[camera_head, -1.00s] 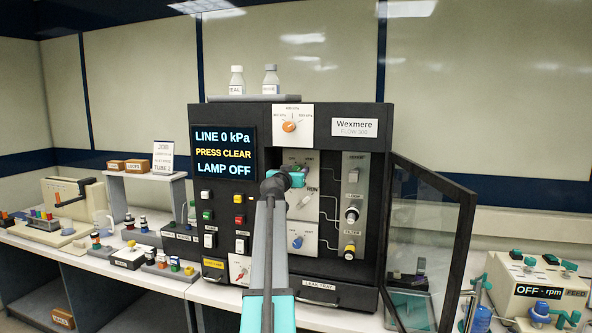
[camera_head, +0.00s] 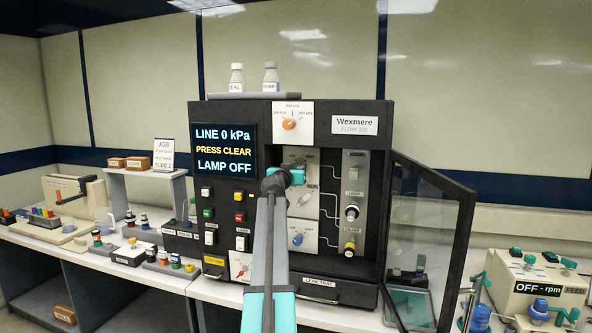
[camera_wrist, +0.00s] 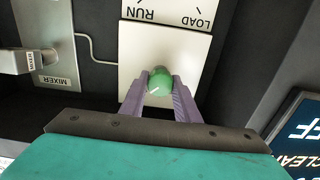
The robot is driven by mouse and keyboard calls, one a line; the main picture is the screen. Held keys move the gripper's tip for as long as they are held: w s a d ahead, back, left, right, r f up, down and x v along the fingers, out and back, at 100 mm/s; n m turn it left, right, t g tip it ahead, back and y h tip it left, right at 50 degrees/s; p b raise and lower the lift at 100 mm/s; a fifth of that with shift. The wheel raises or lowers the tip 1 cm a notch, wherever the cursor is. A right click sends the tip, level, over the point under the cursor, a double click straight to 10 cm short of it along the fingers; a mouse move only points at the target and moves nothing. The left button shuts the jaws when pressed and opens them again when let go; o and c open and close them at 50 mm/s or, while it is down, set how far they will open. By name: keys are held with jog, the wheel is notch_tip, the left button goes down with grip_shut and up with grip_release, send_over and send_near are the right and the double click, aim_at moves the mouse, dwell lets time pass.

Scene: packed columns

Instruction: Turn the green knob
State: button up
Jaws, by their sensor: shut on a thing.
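In the head view my gripper (camera_head: 297,177) reaches into the open recess of the black Wexmere machine (camera_head: 345,112) and hides the green knob there.
An open glass door (camera_head: 432,235) stands out at the right of the recess. Several other knobs are close by, including an orange knob (camera_head: 289,125) above and a blue knob (camera_head: 297,239) below. The screen (camera_head: 223,151) reads LINE 0 kPa, PRESS CLEAR, LAMP OFF.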

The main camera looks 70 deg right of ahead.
jog(key=shift+d+r, duration=0.2)
jog(key=shift+r, duration=0.05)
jog(key=shift+d+n, duration=0.15)
jog(key=shift+n, duration=0.25)
jog(key=n+b, duration=0.1)
jog(key=n, duration=0.2)
jog(key=shift+r+b, duration=0.15)
jog(key=shift+b, duration=0.2)
jog(key=n, duration=0.3)
jog(key=shift+r, duration=0.1)
jog(key=shift+d+n, duration=0.15)
jog(key=shift+n, duration=0.45)
jog(key=n, duration=0.4)
jog(key=shift+f+n+p, duration=0.25)
jog(key=shift+n+p, duration=0.05)
jog(key=n, duration=0.1)
jog(key=n+p, duration=0.1)
jog(key=n, duration=0.1)
jog(key=n+p, duration=0.1)
jog(key=n, duration=0.1)
jog(key=shift+f, duration=0.3)
jog(key=shift+n, duration=0.3)
